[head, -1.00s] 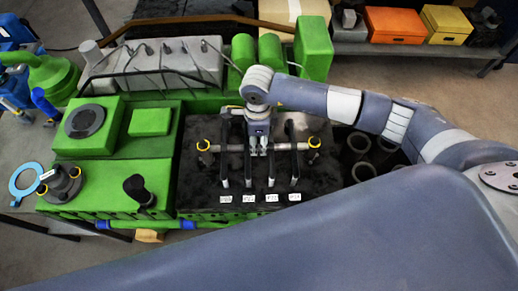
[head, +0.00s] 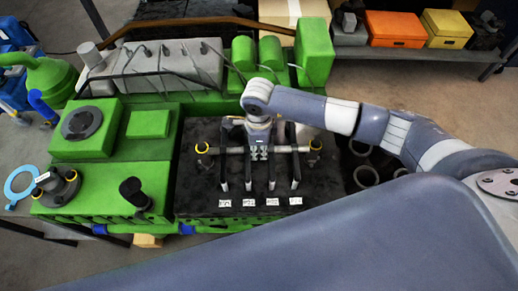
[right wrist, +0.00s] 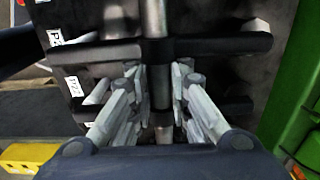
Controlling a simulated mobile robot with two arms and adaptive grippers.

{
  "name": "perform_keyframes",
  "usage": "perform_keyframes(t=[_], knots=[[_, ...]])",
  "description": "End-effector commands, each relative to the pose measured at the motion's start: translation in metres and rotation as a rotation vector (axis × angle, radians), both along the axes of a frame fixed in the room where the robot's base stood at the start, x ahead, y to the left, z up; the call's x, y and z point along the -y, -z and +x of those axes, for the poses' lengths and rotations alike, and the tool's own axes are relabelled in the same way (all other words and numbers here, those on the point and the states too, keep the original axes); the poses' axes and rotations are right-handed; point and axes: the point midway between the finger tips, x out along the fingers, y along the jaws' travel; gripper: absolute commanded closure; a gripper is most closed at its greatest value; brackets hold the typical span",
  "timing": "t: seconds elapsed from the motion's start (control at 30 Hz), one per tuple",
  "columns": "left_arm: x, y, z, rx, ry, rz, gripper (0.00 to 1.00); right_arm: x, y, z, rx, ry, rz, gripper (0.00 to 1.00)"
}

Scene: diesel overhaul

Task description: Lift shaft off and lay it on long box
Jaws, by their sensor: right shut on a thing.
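The shaft (head: 233,150) is a grey bar lying left to right over the black block of the green engine, with yellow-ringed posts at its ends and dark arms across it. My right gripper (head: 260,153) is shut on its middle from above. In the right wrist view the shaft (right wrist: 154,22) runs up between the fingers of my right gripper (right wrist: 160,90). I cannot tell whether the shaft is clear of its supports. My left gripper is not in view. A cardboard box (head: 290,9) stands behind the engine; I cannot tell whether it is the long box.
The green engine (head: 110,200) fills the left and middle. A blue ring (head: 20,183) lies at its left. Orange (head: 394,28) and yellow (head: 447,27) boxes sit on a back shelf. Dark cylinders (head: 362,147) stand right of the block. Floor behind is clear.

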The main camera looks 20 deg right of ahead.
Motion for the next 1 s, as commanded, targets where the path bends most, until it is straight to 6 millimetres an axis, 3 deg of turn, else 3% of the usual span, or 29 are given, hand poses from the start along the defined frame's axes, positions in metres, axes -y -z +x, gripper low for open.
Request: perform_keyframes(t=[0.27,0.53,0.77,1.0], knots=[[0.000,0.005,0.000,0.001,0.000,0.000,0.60,-0.001,-0.010,0.003,0.007,-0.001,0.003,1.00],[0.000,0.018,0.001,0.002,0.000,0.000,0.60,0.000,-0.036,0.003,0.009,-0.002,0.003,1.00],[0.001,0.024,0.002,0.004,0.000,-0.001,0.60,-0.010,-0.037,-0.025,0.004,-0.004,0.003,1.00],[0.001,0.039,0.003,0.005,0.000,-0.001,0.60,-0.026,-0.040,-0.071,0.003,-0.007,0.004,1.00]])
